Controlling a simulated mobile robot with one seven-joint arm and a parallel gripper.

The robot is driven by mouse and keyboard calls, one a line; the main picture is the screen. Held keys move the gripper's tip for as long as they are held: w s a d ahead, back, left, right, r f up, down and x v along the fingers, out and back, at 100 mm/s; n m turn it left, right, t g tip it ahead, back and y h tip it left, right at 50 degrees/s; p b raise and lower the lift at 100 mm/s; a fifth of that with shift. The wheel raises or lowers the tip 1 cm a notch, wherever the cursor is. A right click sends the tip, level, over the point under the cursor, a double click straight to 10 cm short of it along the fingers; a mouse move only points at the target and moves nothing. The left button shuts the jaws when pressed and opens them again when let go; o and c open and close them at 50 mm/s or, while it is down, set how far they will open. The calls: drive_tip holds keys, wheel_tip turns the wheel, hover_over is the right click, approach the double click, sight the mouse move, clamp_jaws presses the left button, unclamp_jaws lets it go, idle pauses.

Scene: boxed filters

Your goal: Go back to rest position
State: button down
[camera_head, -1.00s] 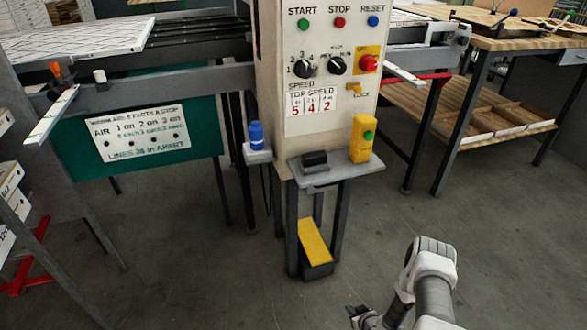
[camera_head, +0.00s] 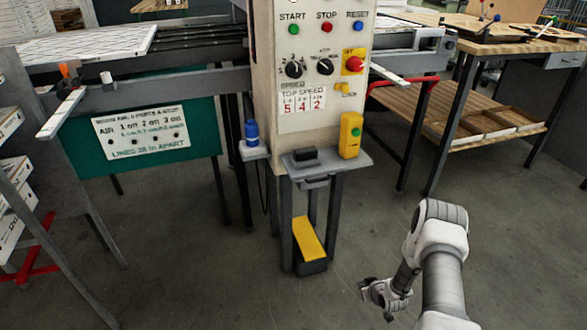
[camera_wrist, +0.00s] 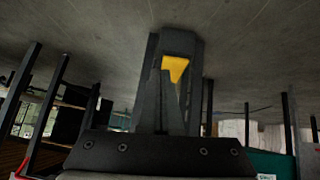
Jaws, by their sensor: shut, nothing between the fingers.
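My gripper (camera_head: 377,298) shows low in the head view, right of centre, at the end of my white and grey arm. It hangs over bare floor, to the right of the yellow foot pedal and apart from it. In the wrist view my dark fingers (camera_wrist: 175,95) are together with nothing held between them. A patch of yellow shows just at the fingers in that view, seemingly the pedal in the background.
A control panel (camera_head: 310,135) with buttons and knobs stands ahead. Under its shelf (camera_head: 325,168) is the yellow pedal (camera_head: 308,238). A wooden workbench (camera_head: 520,45) is at right, a shelf rack (camera_head: 15,195) at left. The grey floor (camera_head: 520,260) is clear at right.

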drive_tip(key=w+d+r+h, duration=0.1)
drive_tip(key=w+r, duration=0.2)
drive_tip(key=r, duration=0.6)
drive_tip(key=w+d+r+h, duration=0.1)
drive_tip(key=w+r, duration=0.2)
drive_tip(key=r, duration=0.6)
wheel_tip(320, 180, up, 18)
drive_tip(key=s+a+f+m+g, duration=0.1)
drive_tip(key=s, duration=0.1)
drive_tip(key=s+a+r+m+h, duration=0.1)
drive_tip(key=s+a+r, duration=0.1)
drive_tip(key=s+r, duration=0.6)
drive_tip(key=s+a+r+m, duration=0.1)
drive_tip(key=s+a+r, duration=0.3)
drive_tip(key=r, duration=0.6)
drive_tip(key=s+a+r+g+y, duration=0.1)
drive_tip(key=s+a+r, duration=0.15)
drive_tip(key=s, duration=0.85)
drive_tip(key=s+a+r+g, duration=0.1)
drive_tip(key=s+a+r, duration=0.15)
drive_tip(key=s, duration=0.95)
wheel_tip(320, 180, up, 22)
drive_tip(key=p, duration=2.2)
drive_tip(key=shift+w+d+r+m, duration=0.15)
drive_tip(key=shift+w+r+m, duration=0.1)
drive_tip(key=shift+w+m, duration=0.15)
